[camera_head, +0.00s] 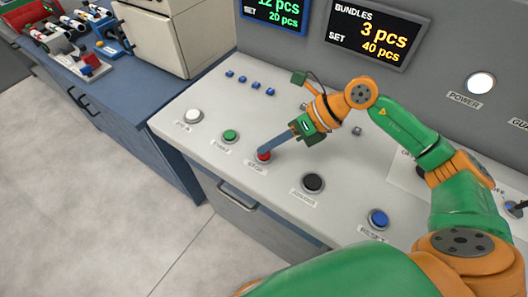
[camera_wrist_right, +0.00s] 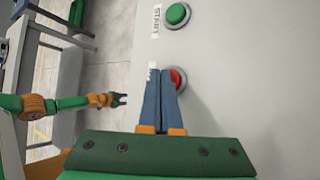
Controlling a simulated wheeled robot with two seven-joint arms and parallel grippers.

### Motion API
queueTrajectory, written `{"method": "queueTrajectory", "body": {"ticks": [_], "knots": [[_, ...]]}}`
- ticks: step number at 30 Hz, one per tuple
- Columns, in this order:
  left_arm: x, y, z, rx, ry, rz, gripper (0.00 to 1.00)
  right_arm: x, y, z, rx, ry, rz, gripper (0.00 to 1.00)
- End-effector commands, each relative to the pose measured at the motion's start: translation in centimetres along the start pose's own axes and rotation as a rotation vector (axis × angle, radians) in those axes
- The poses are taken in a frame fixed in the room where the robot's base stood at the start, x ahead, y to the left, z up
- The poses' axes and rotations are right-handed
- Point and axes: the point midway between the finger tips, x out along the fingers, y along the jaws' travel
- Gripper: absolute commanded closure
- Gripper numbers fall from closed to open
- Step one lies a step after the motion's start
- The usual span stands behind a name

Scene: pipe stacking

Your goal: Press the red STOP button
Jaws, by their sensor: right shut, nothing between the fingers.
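The red STOP button (camera_head: 264,156) sits on the sloped light-grey console, with a label below it in the head view. My right gripper (camera_head: 268,148) is shut and empty, its blue fingers pointing down at the button with the tips at its top. In the right wrist view the closed fingertips (camera_wrist_right: 167,72) overlap the left part of the red button (camera_wrist_right: 180,79) and hide it. I cannot tell whether they touch or press it. My left gripper (camera_wrist_right: 119,99) shows small in the right wrist view, away from the console, with its fingers apart.
A green START button (camera_head: 230,136) is left of STOP, and a black button (camera_head: 313,183) is to its right. A white button (camera_head: 193,117) and a blue button (camera_head: 378,219) lie farther out. Small blue switches (camera_head: 250,84) and display screens (camera_head: 366,32) are behind.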

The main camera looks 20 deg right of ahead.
Motion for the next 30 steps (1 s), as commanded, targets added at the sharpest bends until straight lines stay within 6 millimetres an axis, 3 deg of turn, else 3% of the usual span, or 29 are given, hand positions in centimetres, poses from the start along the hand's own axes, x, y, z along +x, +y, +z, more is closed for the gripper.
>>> {"method": "queueTrajectory", "body": {"ticks": [30], "knots": [[0.7, 0.01, 0.07, 0.0, 0.0, 0.0, 0.5, 0.52, -0.38, -0.4, 0.0, 0.001, 0.0, 1.0]]}}
